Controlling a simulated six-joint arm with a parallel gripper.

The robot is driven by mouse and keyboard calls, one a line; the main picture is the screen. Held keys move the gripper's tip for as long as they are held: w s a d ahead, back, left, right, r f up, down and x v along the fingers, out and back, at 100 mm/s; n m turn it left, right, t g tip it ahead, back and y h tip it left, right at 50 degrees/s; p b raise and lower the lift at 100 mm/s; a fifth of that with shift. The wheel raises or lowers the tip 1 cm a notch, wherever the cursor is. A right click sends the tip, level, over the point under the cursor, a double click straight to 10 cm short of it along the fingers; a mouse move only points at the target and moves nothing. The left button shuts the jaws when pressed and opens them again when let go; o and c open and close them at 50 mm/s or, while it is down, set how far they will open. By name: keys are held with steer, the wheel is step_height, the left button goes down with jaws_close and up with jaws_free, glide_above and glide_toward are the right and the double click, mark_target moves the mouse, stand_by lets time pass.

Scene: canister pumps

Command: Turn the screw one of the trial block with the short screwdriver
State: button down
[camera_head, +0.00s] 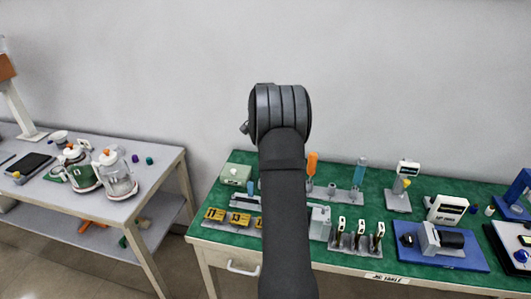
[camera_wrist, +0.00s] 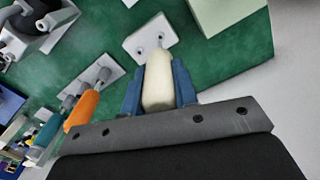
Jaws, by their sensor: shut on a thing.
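In the wrist view my gripper (camera_wrist: 158,95) has its blue fingers closed on both sides of a cream handle (camera_wrist: 158,78), which looks like that of the short screwdriver. The handle overlaps part of the plate, so I cannot tell whether the tip touches a screw. In the head view my arm hides the gripper, the handle and the plate.
An orange-handled tool (camera_wrist: 82,110) stands in a rack left of my gripper; its handle also shows in the head view (camera_head: 312,162). A pale green box (camera_wrist: 228,12) is close by at upper right. Yellow bins (camera_head: 240,219) and a grey-white block (camera_head: 320,222) flank my arm.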

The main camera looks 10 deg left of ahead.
steer(key=shift+r, duration=0.25)
steer(key=shift+r, duration=1.4)
